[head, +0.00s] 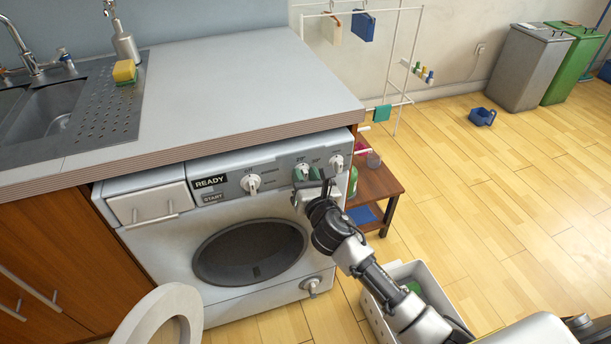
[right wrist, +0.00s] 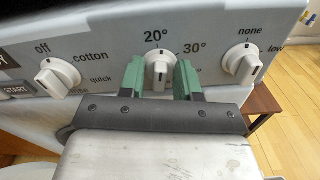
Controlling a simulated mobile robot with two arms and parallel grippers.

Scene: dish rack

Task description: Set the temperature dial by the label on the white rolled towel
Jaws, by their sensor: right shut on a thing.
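The temperature dial (right wrist: 159,68) is a white knob on the washing machine's grey panel, between the marks 20° and 30° and others hidden. Its ridge stands about upright, towards 20°. My right gripper (right wrist: 158,80) has its green fingers on both sides of this knob, shut on it. In the head view my right gripper (head: 312,180) reaches the panel from the lower right and covers part of the dial. The washing machine (head: 170,250) stands under the counter. I cannot make out a white rolled towel or its label. My left gripper is not in view.
A program dial (right wrist: 57,77) is left of the temperature dial, and another dial (right wrist: 242,62) is right of it. A white basket (head: 372,318) stands on the floor near my right arm. A wooden side table (head: 380,180) is right of the machine. Floor further right is mostly clear.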

